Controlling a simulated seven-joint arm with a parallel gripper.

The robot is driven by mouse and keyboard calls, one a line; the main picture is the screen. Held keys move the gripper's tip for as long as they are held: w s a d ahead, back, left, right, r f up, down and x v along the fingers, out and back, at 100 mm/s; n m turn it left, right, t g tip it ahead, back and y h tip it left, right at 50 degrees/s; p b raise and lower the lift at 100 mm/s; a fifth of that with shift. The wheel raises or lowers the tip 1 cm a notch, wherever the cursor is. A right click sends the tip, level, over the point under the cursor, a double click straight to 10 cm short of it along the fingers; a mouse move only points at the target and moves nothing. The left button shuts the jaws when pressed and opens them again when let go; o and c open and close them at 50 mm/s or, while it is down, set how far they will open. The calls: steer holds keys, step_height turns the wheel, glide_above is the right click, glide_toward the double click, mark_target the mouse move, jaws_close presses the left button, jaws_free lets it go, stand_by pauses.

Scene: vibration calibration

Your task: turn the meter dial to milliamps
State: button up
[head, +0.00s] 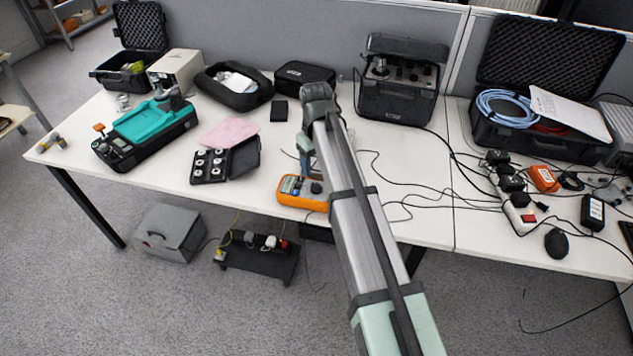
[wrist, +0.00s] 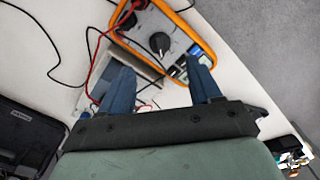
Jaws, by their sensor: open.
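The orange-rimmed meter (head: 291,188) lies near the front edge of the white table in the head view, partly hidden by my arm. In the wrist view the meter (wrist: 207,44) is at the top, with its round black dial (wrist: 159,42) near the middle of its grey face. I cannot read the dial's setting. My gripper (wrist: 160,84) is open, its two blue fingers apart and pointing toward the meter. The dial lies beyond the fingertips, between their lines, and nothing is held.
Red and black leads (wrist: 92,62) run beside the meter. A black case of round weights (head: 209,166) lies to its left, near a pink cloth (head: 229,132). A control box (head: 398,90) stands behind.

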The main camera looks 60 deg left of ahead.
mark_target(316, 185)
step_height(316, 185, down, 8)
steer(key=shift+f, duration=0.1)
stand_by(0.4)
steer(key=shift+c, duration=0.3)
steer(key=c, duration=1)
steer(key=shift+m, duration=0.4)
steer(key=m, duration=0.3)
steer(key=shift+m, duration=2.1)
steer(key=o, duration=1.1)
steer(key=shift+c, duration=0.2)
